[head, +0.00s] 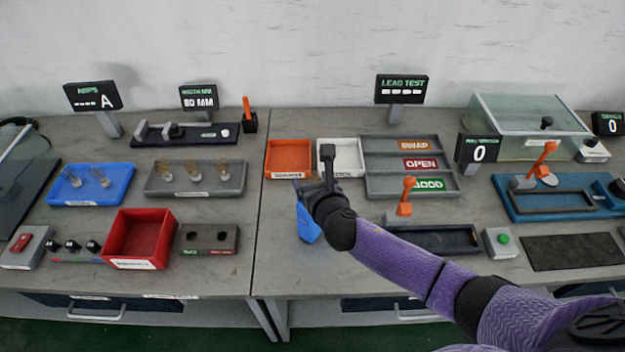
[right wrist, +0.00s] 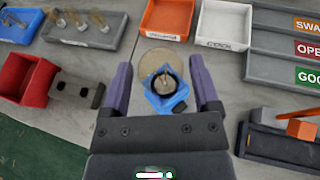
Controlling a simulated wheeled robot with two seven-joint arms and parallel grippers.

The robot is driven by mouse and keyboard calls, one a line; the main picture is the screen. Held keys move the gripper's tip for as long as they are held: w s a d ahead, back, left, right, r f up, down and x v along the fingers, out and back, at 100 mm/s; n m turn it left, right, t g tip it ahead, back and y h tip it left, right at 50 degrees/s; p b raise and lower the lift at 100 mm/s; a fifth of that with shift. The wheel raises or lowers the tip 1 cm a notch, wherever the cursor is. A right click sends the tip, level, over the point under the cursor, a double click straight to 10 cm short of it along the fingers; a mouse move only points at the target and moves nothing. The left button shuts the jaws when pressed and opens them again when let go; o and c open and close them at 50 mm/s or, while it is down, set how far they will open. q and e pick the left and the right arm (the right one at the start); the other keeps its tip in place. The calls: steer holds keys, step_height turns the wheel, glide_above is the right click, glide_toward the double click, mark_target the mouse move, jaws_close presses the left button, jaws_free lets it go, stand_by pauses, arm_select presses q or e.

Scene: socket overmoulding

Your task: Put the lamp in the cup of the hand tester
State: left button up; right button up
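The blue hand tester (head: 308,226) stands on the bench by the seam, below and partly behind my right gripper. In the right wrist view the tester (right wrist: 160,102) shows a dark round cup between my fingers. A lamp with pale, see-through round glass (right wrist: 163,58) overlaps the cup, and a small part shows inside the dark ring. I cannot tell how deep or how straight it sits. My right gripper (right wrist: 162,85) is open, with visible gaps between each finger and the lamp. It also shows in the head view (head: 314,192). My left gripper is out of view.
An orange bin (head: 290,174) and a white bin (head: 352,172) stand behind my right gripper. More lamps stand in a grey tray (head: 170,190) and a blue tray (head: 90,198). A red bin (head: 140,238) is to the left. Bench space around the tester's left is clear.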

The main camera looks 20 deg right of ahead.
steer(key=shift+o, duration=0.8)
steer(key=shift+s+r, duration=0.15)
steer(key=shift+r, duration=0.15)
steer(key=p+v, duration=0.4)
steer(key=v, duration=0.8)
steer(key=s+d+f+m+g+h, duration=0.1)
steer(key=s+d+f+m+g, duration=0.2)
steer(key=f+m, duration=0.5)
steer(key=s+d+f+m+g, duration=0.25)
steer(key=f+m, duration=0.25)
steer(key=f, duration=0.5)
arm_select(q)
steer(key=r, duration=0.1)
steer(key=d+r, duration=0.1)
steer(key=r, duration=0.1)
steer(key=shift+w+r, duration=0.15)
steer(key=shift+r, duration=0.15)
arm_select(e)
steer(key=s+a+f+m+g, duration=0.1)
steer(key=s+f+m+g, duration=0.2)
steer(key=s+f+m, duration=0.3)
steer(key=s+a+f+m+g, duration=0.1)
steer(key=s+f+m+g, duration=0.3)
steer(key=s+m, duration=1)
steer(key=s+f, duration=0.2)
steer(key=s, duration=0.2)
steer(key=shift+s+f+m+y, duration=0.2)
steer(key=shift+s+m+y, duration=0.15)
steer(key=shift+m+y, duration=0.05)
